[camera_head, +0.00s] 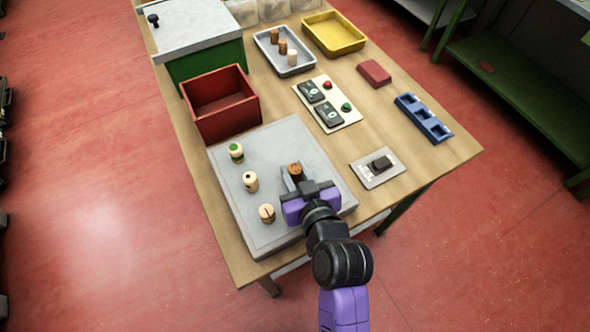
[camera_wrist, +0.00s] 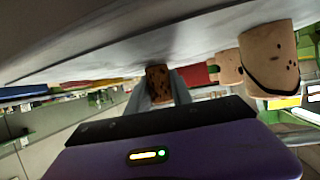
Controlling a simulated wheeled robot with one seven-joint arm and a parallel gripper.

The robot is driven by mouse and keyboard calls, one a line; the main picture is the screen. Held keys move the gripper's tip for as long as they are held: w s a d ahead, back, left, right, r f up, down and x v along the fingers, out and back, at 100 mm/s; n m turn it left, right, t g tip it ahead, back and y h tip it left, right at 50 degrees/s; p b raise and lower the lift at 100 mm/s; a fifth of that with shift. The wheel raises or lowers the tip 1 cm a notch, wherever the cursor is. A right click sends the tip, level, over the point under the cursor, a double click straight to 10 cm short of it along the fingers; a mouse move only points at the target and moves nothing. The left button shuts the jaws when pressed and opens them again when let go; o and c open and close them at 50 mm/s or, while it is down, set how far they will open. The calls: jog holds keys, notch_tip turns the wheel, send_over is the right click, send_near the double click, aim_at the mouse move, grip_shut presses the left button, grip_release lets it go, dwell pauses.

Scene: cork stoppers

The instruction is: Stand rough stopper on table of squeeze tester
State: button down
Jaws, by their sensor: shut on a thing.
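The rough stopper (camera_head: 295,169), a dark brown cork, is between the fingers of my gripper (camera_head: 293,180) over the right part of the grey slab (camera_head: 235,215). My gripper is shut on it. In the wrist view the stopper's pitted brown side (camera_wrist: 158,84) shows between the fingertips, close to the slab surface. I cannot tell whether it touches the slab. I cannot tell for certain which fixture is the squeeze tester. A small grey plate with a black block (camera_head: 380,163) lies right of the slab, and a pale panel with two dark displays (camera_head: 328,114) lies behind it.
Three pale stoppers stand on the slab: green-banded (camera_head: 236,152), spotted (camera_head: 250,181) and dark-lined (camera_head: 267,213). A red open box (camera_head: 220,105) stands behind. A grey tray (camera_head: 270,45) holds three corks. A yellow tray (camera_head: 333,33), red block (camera_head: 374,73) and blue rack (camera_head: 423,118) are farther off.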

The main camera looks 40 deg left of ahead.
jog(key=shift+f, duration=0.2)
jog(key=c, duration=1.1)
grip_release()
jog(key=shift+c, duration=0.2)
jog(key=shift+r, duration=0.1)
jog(key=shift+r, duration=0.2)
jog(key=b+v, duration=0.2)
jog(key=v, duration=1)
jog(key=shift+f, duration=0.15)
jog(key=shift+d, duration=0.1)
